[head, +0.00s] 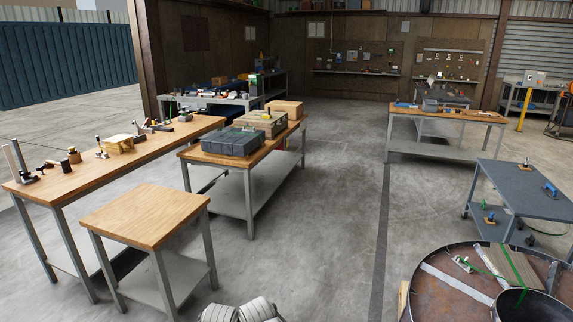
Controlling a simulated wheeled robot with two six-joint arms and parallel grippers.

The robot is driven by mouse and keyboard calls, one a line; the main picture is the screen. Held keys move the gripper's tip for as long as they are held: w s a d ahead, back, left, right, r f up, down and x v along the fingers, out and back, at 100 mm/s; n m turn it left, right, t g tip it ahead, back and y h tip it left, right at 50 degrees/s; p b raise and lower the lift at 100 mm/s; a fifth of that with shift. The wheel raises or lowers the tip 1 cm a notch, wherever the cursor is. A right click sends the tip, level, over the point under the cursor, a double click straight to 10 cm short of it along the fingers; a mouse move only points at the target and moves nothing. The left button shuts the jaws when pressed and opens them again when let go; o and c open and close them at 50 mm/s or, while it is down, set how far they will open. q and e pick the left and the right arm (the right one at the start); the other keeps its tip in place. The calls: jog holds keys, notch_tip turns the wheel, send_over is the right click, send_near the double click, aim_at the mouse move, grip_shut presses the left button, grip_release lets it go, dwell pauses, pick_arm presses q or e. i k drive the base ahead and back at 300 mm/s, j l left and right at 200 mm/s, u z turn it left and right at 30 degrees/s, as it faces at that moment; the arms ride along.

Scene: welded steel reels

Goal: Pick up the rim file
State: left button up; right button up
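I cannot pick out the rim file with certainty at this distance. A steel reel (425,300) with a rusty brown face lies at the bottom right, partly cut off by the frame. A small tool with a green part (462,264) lies on the reel, beside a wooden board (513,268) with a green strap. A grey cart (520,187) behind the reel carries a blue object (549,190) and other small tools.
An empty wooden table (145,215) stands at front left. Behind it are a long workbench (60,190) with several tools and a table (285,137) with grey and wooden boxes. Another bench (450,113) stands farther back. The middle floor (325,220) is clear.

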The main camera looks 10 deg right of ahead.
aim_at(548, 185)
jog(key=i+z, duration=0.1)
jog(key=i, duration=0.4)
jog(key=i+j+z, duration=0.1)
jog(key=i, duration=0.4)
jog(key=i+j+z, duration=0.1)
jog(key=i, duration=0.35)
jog(key=i+j+z, duration=0.1)
jog(key=i, duration=0.4)
jog(key=i+l+z, duration=0.15)
jog(key=i+z, duration=0.15)
jog(key=i, duration=0.6)
jog(key=i+j+z, duration=0.1)
jog(key=i+z, duration=0.25)
jog(key=i, duration=0.55)
jog(key=i+z, duration=0.1)
jog(key=i, duration=0.75)
jog(key=i+j, duration=0.15)
jog(key=i, duration=0.7)
jog(key=i+z, duration=0.95)
jog(key=z, duration=0.2)
jog(key=i+l+z, duration=0.15)
jog(key=z, duration=0.2)
jog(key=i+z, duration=0.5)
jog(key=z, duration=0.2)
jog(key=i+l+z, duration=0.2)
jog(key=i, duration=0.15)
